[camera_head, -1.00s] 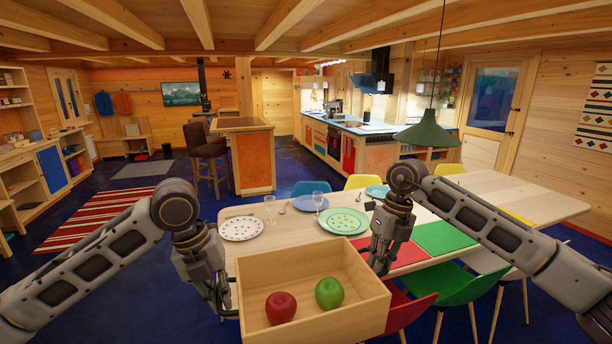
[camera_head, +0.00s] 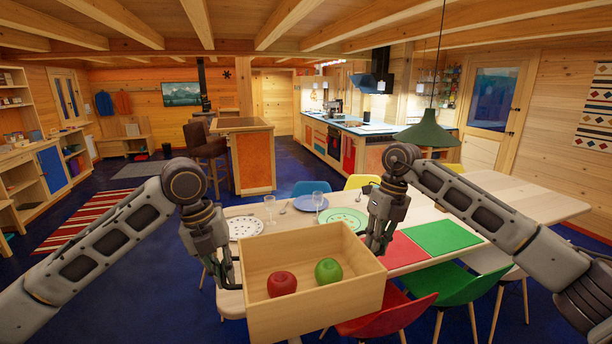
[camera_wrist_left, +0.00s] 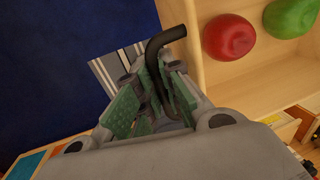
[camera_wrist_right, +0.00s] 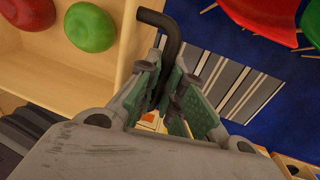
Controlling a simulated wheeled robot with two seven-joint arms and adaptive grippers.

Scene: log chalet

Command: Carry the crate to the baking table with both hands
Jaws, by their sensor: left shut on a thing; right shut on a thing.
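The crate (camera_head: 318,310) is an open wooden box in the lower middle of the head view, held up in front of the dining table's near edge. A red apple (camera_head: 281,283) and a green apple (camera_head: 328,271) lie inside it. My left gripper (camera_head: 226,272) is at its left side, shut on a dark bent handle (camera_wrist_left: 166,42). My right gripper (camera_head: 376,243) is at its right side, shut on a matching dark handle (camera_wrist_right: 158,20). The crate looks about level. Its underside is hidden. I cannot tell which surface is the baking table.
The dining table (camera_head: 430,207) holds plates, glasses and coloured mats. A red chair (camera_head: 385,318) and a green chair (camera_head: 455,285) stand along its near side. Beyond are an orange-panelled island (camera_head: 253,160), a stool (camera_head: 207,150) and the kitchen counter (camera_head: 350,128). Blue floor is open at left.

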